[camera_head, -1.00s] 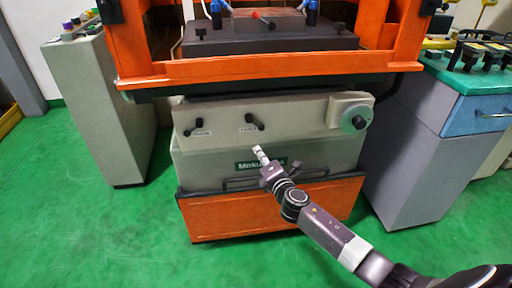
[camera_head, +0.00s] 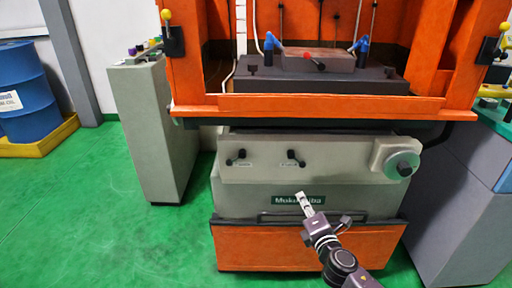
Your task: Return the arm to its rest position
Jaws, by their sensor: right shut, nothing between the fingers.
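My right arm comes in from the bottom edge, right of centre. Its gripper (camera_head: 304,200) is shut and empty. I cannot tell how far the fingers are from the base. My left gripper is not in view.
The orange spark erosion machine (camera_head: 340,104) fills the middle, with a dark work table (camera_head: 300,80) inside. A grey cabinet (camera_head: 155,130) stands left, a grey-blue bench (camera_head: 470,190) right. A blue drum (camera_head: 28,95) stands far left. Green floor (camera_head: 90,220) is clear at left.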

